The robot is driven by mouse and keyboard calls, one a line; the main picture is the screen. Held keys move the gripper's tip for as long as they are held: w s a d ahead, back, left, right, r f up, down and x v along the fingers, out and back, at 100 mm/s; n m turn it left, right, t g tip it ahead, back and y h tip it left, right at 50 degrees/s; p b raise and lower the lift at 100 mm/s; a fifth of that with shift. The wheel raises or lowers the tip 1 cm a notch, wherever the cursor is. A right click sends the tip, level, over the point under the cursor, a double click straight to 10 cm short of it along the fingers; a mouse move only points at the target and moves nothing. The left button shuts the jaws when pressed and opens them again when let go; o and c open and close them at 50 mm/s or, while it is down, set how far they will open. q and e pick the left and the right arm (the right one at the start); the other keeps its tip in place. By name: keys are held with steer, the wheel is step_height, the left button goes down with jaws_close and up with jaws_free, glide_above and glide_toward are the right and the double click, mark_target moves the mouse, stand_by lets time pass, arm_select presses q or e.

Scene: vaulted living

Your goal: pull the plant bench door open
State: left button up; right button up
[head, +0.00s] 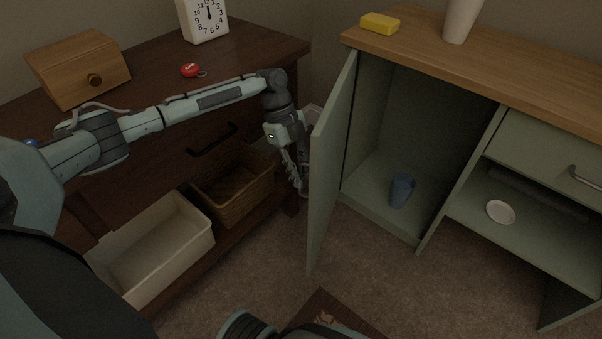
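The green plant bench door (332,160) stands swung wide open, edge-on toward me, at the left side of the bench (545,130). The cupboard space behind it is exposed, with a blue cup (402,190) on its floor. My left gripper (302,180) points down beside the outer face of the door, at its left. Its fingers are small and dark here, and I cannot tell whether they touch the door or a handle. The door's handle is not clearly visible. My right gripper is out of view.
A dark wooden table (255,48) stands at left, holding a clock (203,18), a wooden box (78,68) and a red item (190,70). A cream bin (150,255) and wicker basket (235,190) sit below. Carpet (385,275) in front of the cupboard is mostly free.

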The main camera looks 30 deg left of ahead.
arm_select(q)
steer(key=v, duration=0.7)
steer(key=shift+r, duration=0.25)
steer(key=shift+a, duration=0.1)
steer(key=shift+c, duration=0.6)
